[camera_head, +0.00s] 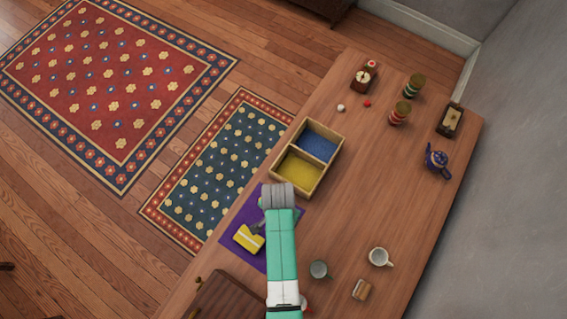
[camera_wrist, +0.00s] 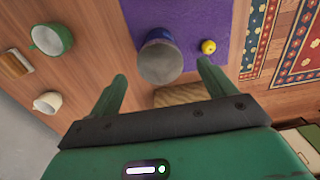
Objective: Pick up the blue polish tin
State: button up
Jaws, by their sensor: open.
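In the wrist view, the blue tin (camera_wrist: 160,58) stands on the purple mat (camera_wrist: 207,18), with its round grey top facing the camera. My gripper (camera_wrist: 162,71) is open, with one finger on each side of the tin in the picture. The jaws look empty, and I see no contact with the tin. In the head view, my gripper (camera_head: 280,197) is over the edge of the purple mat (camera_head: 228,229), by the near end of the divided box. There my gripper and arm hide the tin.
A wooden box (camera_head: 330,166) has blue and yellow compartments. A small yellow item (camera_wrist: 208,47) sits beside the tin. A yellow cloth (camera_head: 247,239) lies on the mat. A green mug (camera_wrist: 50,39), white mug (camera_wrist: 47,102) and brush (camera_wrist: 15,64) stand aside.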

notch_tip(320, 180, down, 7)
jog(key=shift+f+b, duration=0.15)
jog(key=shift+b, duration=0.4)
jog(key=c, duration=1.3)
